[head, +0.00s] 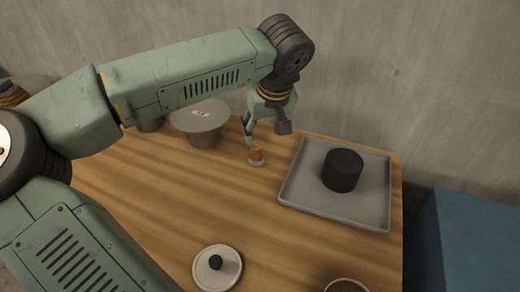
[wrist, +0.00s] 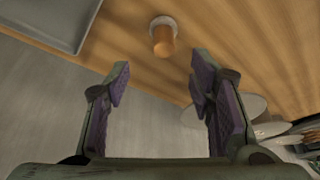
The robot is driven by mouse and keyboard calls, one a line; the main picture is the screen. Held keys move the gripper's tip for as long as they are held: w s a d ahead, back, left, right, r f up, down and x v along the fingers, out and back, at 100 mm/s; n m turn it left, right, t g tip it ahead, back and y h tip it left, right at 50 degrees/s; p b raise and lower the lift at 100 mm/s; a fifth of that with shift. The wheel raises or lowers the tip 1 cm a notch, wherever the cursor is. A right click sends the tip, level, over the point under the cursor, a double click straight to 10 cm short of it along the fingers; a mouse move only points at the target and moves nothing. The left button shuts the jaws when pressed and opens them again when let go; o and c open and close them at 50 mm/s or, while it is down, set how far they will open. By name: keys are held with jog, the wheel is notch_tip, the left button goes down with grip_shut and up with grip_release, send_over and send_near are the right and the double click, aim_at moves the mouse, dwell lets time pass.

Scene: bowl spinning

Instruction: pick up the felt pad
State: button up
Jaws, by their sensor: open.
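The felt pad seems to be the small pale grey disc with an upright orange-brown handle (head: 257,154), standing on the wooden table in the head view. It also shows in the wrist view (wrist: 163,38), at the top middle, beyond the fingertips. My gripper (head: 266,131) is open, its fingers pointing down just above and behind the pad in the head view. In the wrist view my gripper (wrist: 158,82) has an empty gap between its purple-padded fingers. The pad looks apart from both fingers.
A grey tray (head: 310,204) with a black cylinder (head: 342,171) stands to the right of the pad. A wide grey disc on a round base (head: 200,117) stands to the left. A pale lid with a black knob (head: 217,267) lies in front. A wall (head: 400,80) rises behind.

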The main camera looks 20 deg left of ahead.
aim_at(257, 147)
jog(key=b+x, duration=0.2)
jog(key=x, duration=0.2)
jog(key=shift+s+f, duration=0.1)
jog(key=shift+f, duration=0.15)
jog(key=shift+a+b+x, duration=0.15)
jog(key=shift+b+x, duration=0.5)
jog(key=shift+x, duration=0.75)
jog(key=shift+a+b+x, duration=0.1)
jog(key=shift+b+x, duration=0.55)
jog(key=shift+x, duration=0.7)
jog(key=shift+r, duration=0.15)
grip_shut()
